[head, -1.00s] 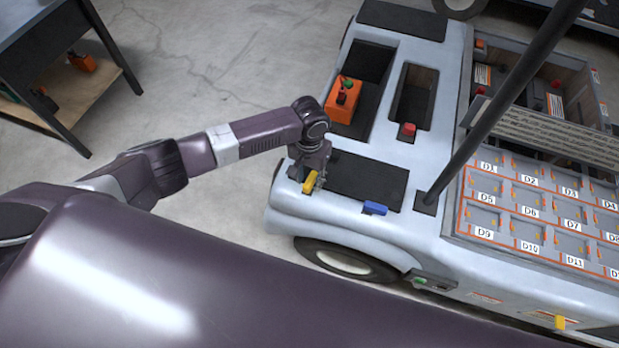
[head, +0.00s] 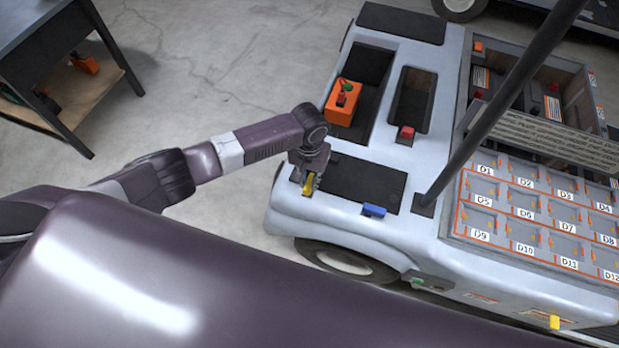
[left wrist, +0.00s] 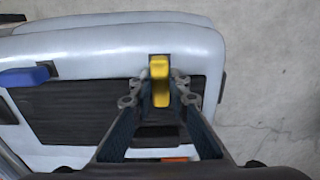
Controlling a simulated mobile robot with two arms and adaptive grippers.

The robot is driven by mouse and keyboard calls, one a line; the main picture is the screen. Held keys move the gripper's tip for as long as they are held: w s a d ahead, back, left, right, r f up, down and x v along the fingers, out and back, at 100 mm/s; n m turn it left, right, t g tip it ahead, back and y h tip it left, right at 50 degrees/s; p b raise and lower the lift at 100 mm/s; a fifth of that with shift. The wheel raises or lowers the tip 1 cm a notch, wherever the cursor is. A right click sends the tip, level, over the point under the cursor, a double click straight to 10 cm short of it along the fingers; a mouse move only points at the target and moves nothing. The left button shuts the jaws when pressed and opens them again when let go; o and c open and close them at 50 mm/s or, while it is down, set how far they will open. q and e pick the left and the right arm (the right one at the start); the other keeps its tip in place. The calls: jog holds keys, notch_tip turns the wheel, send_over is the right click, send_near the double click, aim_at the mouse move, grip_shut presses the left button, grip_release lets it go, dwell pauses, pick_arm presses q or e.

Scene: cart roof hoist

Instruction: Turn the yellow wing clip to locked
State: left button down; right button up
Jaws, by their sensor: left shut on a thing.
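The yellow wing clip (head: 309,186) sits at the front corner of the pale blue cart (head: 285,212), beside a black panel. My left gripper (head: 308,180) reaches down over it. In the left wrist view the yellow wing clip (left wrist: 159,80) stands between the two fingertips of my left gripper (left wrist: 160,98), which is shut on it. The fingers hide part of the clip in the head view. My right gripper is not in view.
A dark pole (head: 480,130) rises beside the drawers. A workbench (head: 60,60) stands at the back left.

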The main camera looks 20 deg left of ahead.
aim_at(309, 183)
pick_arm(q)
jog(key=c, duration=1.8)
grip_release()
jog(key=shift+c, duration=0.2)
notch_tip(309, 183, up, 12)
